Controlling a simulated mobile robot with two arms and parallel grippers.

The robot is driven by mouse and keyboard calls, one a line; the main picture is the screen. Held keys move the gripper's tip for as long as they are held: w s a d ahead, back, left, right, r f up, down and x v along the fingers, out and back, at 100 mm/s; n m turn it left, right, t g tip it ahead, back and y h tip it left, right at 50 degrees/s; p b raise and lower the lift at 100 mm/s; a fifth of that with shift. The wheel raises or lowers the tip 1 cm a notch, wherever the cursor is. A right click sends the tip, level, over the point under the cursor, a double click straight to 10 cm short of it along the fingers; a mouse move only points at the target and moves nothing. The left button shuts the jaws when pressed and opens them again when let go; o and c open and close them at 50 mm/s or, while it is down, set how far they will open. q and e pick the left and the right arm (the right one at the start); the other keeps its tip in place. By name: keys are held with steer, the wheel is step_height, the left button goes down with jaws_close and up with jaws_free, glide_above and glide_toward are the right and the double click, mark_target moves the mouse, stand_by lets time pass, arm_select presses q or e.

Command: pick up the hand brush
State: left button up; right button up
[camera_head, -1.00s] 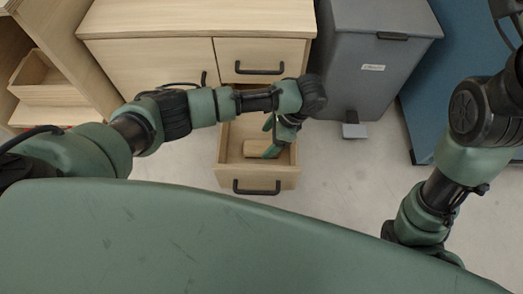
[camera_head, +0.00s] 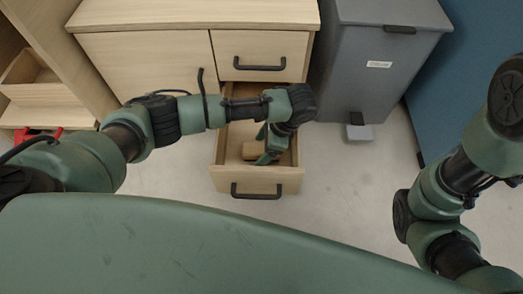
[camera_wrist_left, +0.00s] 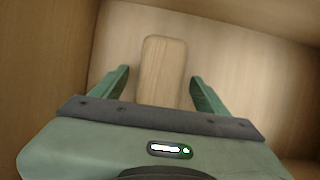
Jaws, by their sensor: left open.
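The hand brush (camera_wrist_left: 162,72) shows as a light wooden block with rounded corners on the drawer floor. In the head view the brush (camera_head: 250,151) is partly covered by my left gripper (camera_head: 266,158). My left gripper is inside the open drawer, with its fingers pointing down. In the left wrist view the open left gripper (camera_wrist_left: 157,84) has one green finger on each side of the brush, with a gap on both sides. The brush's near end is hidden behind the gripper body; no bristles show. The right gripper is out of view; only my right arm shows.
The open wooden drawer (camera_head: 284,180) has walls close around my left gripper and a black handle in front. A closed drawer (camera_head: 285,42) sits above it. A grey bin (camera_head: 365,85) stands to the right. Bare floor lies right of the drawer.

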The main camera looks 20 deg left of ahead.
arm_select(q)
steer(key=shift+f+p, duration=0.25)
steer(key=shift+p, duration=0.25)
stand_by(0.4)
steer(key=c, duration=1.6)
